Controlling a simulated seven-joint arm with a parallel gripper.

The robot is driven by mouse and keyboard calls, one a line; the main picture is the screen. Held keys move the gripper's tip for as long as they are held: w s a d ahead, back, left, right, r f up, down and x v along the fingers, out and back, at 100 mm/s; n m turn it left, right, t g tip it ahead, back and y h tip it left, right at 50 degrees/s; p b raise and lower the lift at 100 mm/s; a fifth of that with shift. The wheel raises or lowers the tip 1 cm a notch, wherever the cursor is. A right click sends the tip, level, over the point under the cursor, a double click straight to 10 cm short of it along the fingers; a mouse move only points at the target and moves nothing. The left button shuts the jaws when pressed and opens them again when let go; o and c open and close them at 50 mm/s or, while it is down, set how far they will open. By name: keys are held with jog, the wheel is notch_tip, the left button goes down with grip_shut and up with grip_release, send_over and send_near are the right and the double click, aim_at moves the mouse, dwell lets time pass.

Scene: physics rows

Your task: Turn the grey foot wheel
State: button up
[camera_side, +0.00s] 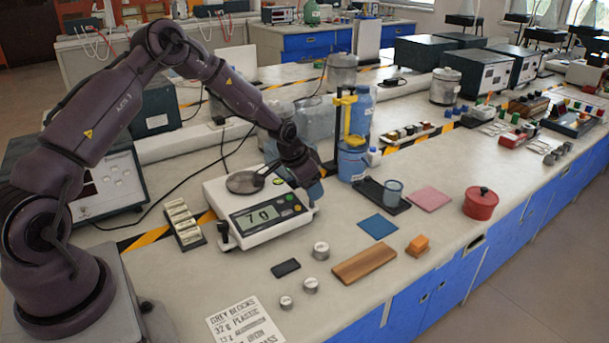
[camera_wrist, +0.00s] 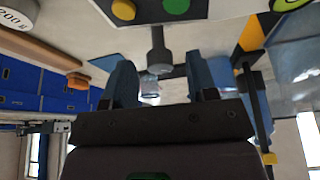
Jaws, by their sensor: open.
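A white balance (camera_side: 288,229) with a round metal pan (camera_side: 245,182) and a display reading 79 or similar stands on the bench. In the wrist view a grey foot wheel (camera_wrist: 159,60) on a short stem sticks out from the balance edge, below the button panel (camera_wrist: 150,12). The side view does not show this wheel clearly; my gripper hides that corner. A dark foot (camera_side: 224,236) shows at the balance's front left corner. My gripper (camera_side: 312,190) is at the balance's right side. In the wrist view its blue fingers (camera_wrist: 160,82) are apart, with the wheel ahead of the gap, apparently untouched.
A blue container (camera_side: 352,163) and a yellow stand (camera_side: 340,118) are close behind my gripper. A black tray with a beaker (camera_side: 393,192) is to the right. A blue mat (camera_side: 378,227), wooden block (camera_side: 364,264) and metal weights (camera_side: 320,250) lie in front.

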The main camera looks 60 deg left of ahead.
jog(key=v, duration=1.2)
jog(key=shift+s+r, duration=0.15)
jog(key=shift+r, duration=0.15)
jog(key=s+d+r, duration=0.5)
jog(key=s, duration=0.3)
jog(key=s+d+r, duration=0.5)
jog(key=s+r, duration=0.1)
jog(key=s, duration=0.3)
jog(key=s+d+r+n+t, duration=0.1)
jog(key=s+d+r, duration=0.4)
jog(key=s, duration=0.4)
jog(key=shift+s+d+r, duration=0.25)
jog(key=shift+d, duration=0.1)
